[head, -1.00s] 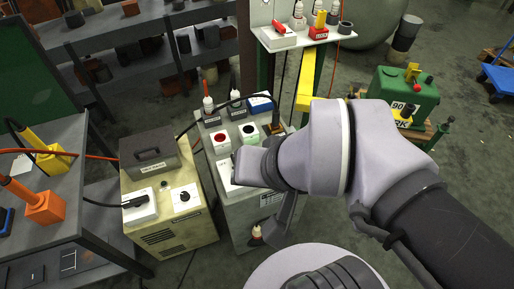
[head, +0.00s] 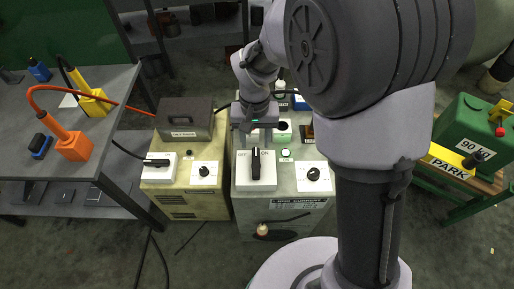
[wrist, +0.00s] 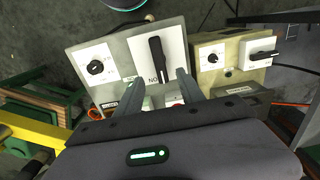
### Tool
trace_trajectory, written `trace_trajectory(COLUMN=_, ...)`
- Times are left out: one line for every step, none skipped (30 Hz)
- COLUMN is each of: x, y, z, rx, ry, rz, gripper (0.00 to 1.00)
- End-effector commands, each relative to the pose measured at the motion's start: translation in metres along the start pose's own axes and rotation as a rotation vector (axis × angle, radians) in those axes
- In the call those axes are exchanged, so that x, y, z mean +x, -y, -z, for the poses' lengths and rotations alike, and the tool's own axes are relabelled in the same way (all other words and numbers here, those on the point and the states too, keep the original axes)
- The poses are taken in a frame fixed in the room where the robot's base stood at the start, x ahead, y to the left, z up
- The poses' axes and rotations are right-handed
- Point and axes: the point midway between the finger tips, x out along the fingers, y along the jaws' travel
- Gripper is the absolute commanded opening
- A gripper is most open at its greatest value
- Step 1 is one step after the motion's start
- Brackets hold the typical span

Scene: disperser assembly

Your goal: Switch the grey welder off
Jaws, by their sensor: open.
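The grey welder (head: 285,203) stands in the middle of the head view. Its front has a white switch plate (head: 265,182) marked OFF at left and ON at right, with a black lever (head: 256,164) standing roughly upright between the words. In the wrist view the same lever (wrist: 157,58) appears upside down and slightly tilted. My gripper (head: 256,140) is open and empty, just above the lever in the head view. In the wrist view its fingers (wrist: 157,85) lie either side of the lever's near end; I cannot tell whether they touch it.
A cream welder (head: 187,195) with its own switch (head: 158,164) and knob stands close at left. A grey table (head: 110,128) with orange and yellow tools is further left. A green 90 kg machine (head: 475,125) is at right. A round knob (head: 314,173) sits right of the switch.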

Motion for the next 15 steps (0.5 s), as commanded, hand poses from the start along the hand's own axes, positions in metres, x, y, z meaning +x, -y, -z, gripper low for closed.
trace_trajectory(x=0.022, y=-0.001, z=-0.001, rx=-0.001, ry=0.004, rz=-0.002, gripper=0.45)
trace_trajectory(x=0.031, y=-0.001, z=-0.001, rx=-0.001, ry=0.004, rz=-0.002, gripper=0.45)
trace_trajectory(x=0.043, y=-0.001, z=-0.001, rx=0.0, ry=0.004, rz=-0.001, gripper=0.45)
trace_trajectory(x=0.052, y=-0.001, z=-0.001, rx=0.001, ry=0.004, rz=-0.001, gripper=0.45)
trace_trajectory(x=0.06, y=-0.001, z=-0.001, rx=0.001, ry=0.003, rz=-0.001, gripper=0.45)
trace_trajectory(x=0.07, y=-0.001, z=-0.001, rx=0.001, ry=0.003, rz=-0.001, gripper=0.45)
trace_trajectory(x=0.077, y=-0.001, z=-0.001, rx=0.0, ry=0.002, rz=-0.001, gripper=0.45)
trace_trajectory(x=0.083, y=-0.001, z=-0.001, rx=0.0, ry=0.003, rz=-0.001, gripper=0.45)
trace_trajectory(x=0.09, y=-0.001, z=-0.001, rx=0.0, ry=0.002, rz=-0.001, gripper=0.45)
trace_trajectory(x=0.094, y=-0.001, z=-0.001, rx=0.001, ry=0.002, rz=0.0, gripper=0.45)
trace_trajectory(x=0.098, y=-0.001, z=-0.001, rx=0.001, ry=0.002, rz=0.0, gripper=0.45)
trace_trajectory(x=0.102, y=-0.001, z=-0.001, rx=0.001, ry=0.001, rz=0.0, gripper=0.45)
trace_trajectory(x=0.104, y=-0.001, z=-0.001, rx=0.001, ry=0.001, rz=0.0, gripper=0.45)
trace_trajectory(x=0.106, y=-0.001, z=-0.001, rx=0.002, ry=0.001, rz=0.0, gripper=0.45)
trace_trajectory(x=0.107, y=-0.001, z=-0.001, rx=0.002, ry=0.001, rz=0.0, gripper=0.45)
